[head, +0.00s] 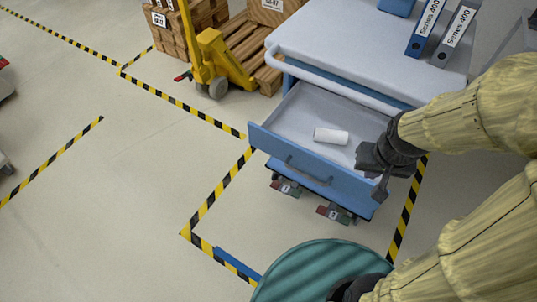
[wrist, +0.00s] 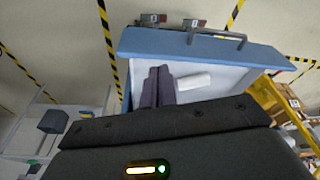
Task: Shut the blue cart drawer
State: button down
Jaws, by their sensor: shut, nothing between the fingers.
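The blue cart (head: 370,50) stands at the upper right in the head view, with a pale grey top. Its blue drawer (head: 310,168) is pulled out, with a dark handle on its front; the drawer front also shows across the top of the wrist view (wrist: 200,47). A white roll (head: 331,136) lies inside the drawer and also shows in the wrist view (wrist: 194,81). My gripper (head: 380,188) is at the right end of the drawer. In the wrist view its dark fingers (wrist: 158,85) are together and empty, over the drawer's inside. Whether they touch it I cannot tell.
A yellow pallet jack (head: 215,60) and wooden pallets with boxes are behind left. A teal ribbed round surface (head: 315,268) is at the bottom.

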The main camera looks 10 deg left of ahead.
jog(key=s+a+f+n+h+b, duration=0.1)
jog(key=a+f+n+h+b, duration=0.85)
jog(key=f+n, duration=0.65)
jog(key=s+a+f+n+t+y+b, duration=0.1)
jog(key=a+n+t+y+b, duration=0.2)
jog(key=a+n+t+b, duration=0.4)
jog(key=a+n+t, duration=0.7)
jog(key=a+n, duration=0.2)
jog(key=a, duration=0.5)
jog(key=shift+s+f, duration=0.15)
jog(key=shift+f, duration=0.25)
